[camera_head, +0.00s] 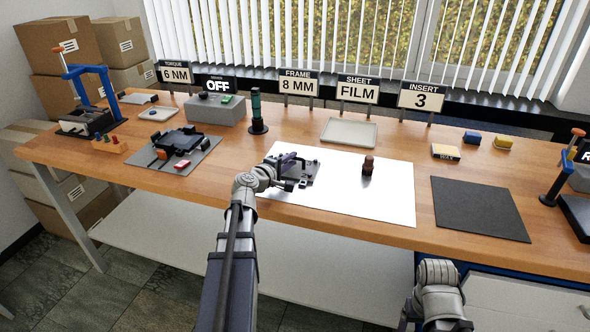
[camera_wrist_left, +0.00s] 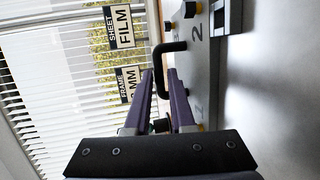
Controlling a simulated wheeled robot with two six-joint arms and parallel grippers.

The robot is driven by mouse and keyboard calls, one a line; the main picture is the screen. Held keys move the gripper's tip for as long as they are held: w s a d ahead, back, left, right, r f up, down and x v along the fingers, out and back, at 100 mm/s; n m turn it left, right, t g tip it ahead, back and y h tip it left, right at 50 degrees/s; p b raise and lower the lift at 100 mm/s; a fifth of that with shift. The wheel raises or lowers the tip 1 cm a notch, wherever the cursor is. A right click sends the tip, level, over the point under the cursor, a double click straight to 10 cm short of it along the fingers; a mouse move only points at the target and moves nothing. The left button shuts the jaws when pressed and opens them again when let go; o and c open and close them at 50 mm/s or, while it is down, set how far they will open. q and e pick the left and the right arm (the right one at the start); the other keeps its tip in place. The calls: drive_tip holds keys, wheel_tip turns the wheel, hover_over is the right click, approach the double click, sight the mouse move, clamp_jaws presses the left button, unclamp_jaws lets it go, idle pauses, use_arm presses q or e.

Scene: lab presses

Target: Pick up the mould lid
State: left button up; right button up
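A grey metal piece with a black bar handle (camera_wrist_left: 170,47), which I take to be the mould lid (camera_wrist_left: 198,75), fills the middle right of the left wrist view and bears a "2". In the head view the grey piece (camera_head: 312,172) sits on the left part of the white mat. My left gripper (camera_wrist_left: 160,75) has its two purple fingers apart, with part of the handle between them; contact cannot be told. In the head view my left gripper (camera_head: 295,168) partly hides the piece. My right arm (camera_head: 438,290) shows at the lower right; its fingers cannot be made out.
The white mat (camera_head: 340,205) also bears a dark red knobbed item (camera_head: 368,165). A dark mat (camera_head: 478,208) lies right, an empty tray (camera_head: 349,132) behind. A black fixture (camera_head: 185,140) stands left, with a dark green cylinder (camera_head: 257,112) behind my left arm.

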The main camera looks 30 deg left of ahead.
sight(298, 162)
use_arm(q)
drive_tip(key=shift+w+a+f+b, duration=0.1)
drive_tip(key=shift+w+f+b, duration=0.05)
drive_tip(key=shift+w, duration=0.7)
drive_tip(key=shift+w+f+b, duration=0.2)
drive_tip(key=shift+w, duration=0.65)
drive_tip(key=shift+w+a+f+b, duration=0.1)
drive_tip(key=shift+w+f+b, duration=0.05)
drive_tip(key=shift+w, duration=0.7)
drive_tip(key=shift+d, duration=0.1)
drive_tip(key=shift+s, duration=0.1)
clamp_jaws()
